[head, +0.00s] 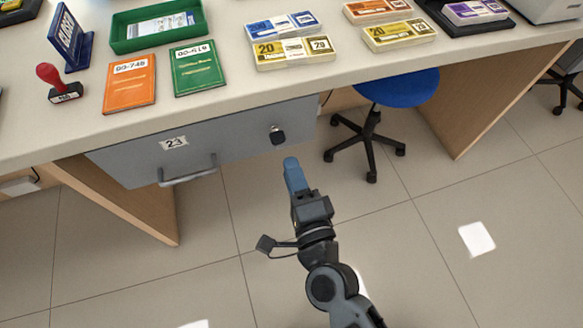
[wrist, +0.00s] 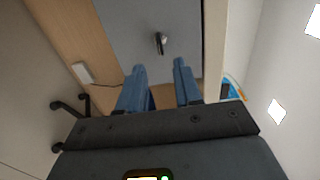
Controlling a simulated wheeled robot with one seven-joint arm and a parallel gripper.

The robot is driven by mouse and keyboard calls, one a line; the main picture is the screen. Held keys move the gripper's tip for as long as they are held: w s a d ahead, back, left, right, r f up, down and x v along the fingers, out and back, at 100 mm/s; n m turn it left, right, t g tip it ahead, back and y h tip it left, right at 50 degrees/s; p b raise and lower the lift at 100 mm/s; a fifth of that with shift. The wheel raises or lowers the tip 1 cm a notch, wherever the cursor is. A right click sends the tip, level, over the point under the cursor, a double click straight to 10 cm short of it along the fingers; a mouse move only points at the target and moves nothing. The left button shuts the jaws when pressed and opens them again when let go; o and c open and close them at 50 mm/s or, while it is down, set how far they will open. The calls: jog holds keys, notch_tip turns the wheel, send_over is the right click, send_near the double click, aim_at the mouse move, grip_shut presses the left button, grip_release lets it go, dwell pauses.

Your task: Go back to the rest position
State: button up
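My gripper (head: 291,163) is in front of and below the counter, close to the lower edge of the grey drawer (head: 228,143) in the head view. In the wrist view my gripper (wrist: 159,66) shows its two blue fingers apart, with nothing between them. The drawer carries a label reading 23, a bar handle (head: 188,172) at its lower left and a dark lock knob (head: 277,135) at its right. A small metal fitting shows on a grey panel (wrist: 125,30) beyond the fingertips in the wrist view. The drawer looks shut.
The counter top (head: 225,105) holds an orange booklet (head: 130,84), a green booklet (head: 198,68), a red-handled stamp (head: 60,83), a green tray (head: 120,45) and banknote bundles (head: 294,52). A blue stool (head: 400,88) stands under the counter, right of my gripper. The floor in front is clear.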

dwell(0.3)
jog(key=s+d+r+n+h+p, duration=0.25)
jog(key=s+d+r+n, duration=0.2)
jog(key=s+d, duration=0.35)
jog(key=s+d+r+n+h+p, duration=0.1)
jog(key=s+d+r+n+p, duration=0.35)
jog(key=s, duration=0.55)
jog(key=s+d+r+n+g+h+p, duration=0.1)
jog(key=s+d+r+n+g+p, duration=0.1)
jog(key=s+d+r+n, duration=0.4)
jog(key=s+d+r+p, duration=0.1)
jog(key=s+r, duration=0.4)
jog(key=r, duration=0.3)
jog(key=shift+s+d+r+g, duration=0.15)
jog(key=shift+s+d+g, duration=0.15)
jog(key=shift+d, duration=0.1)
jog(key=shift+h, duration=0.25)
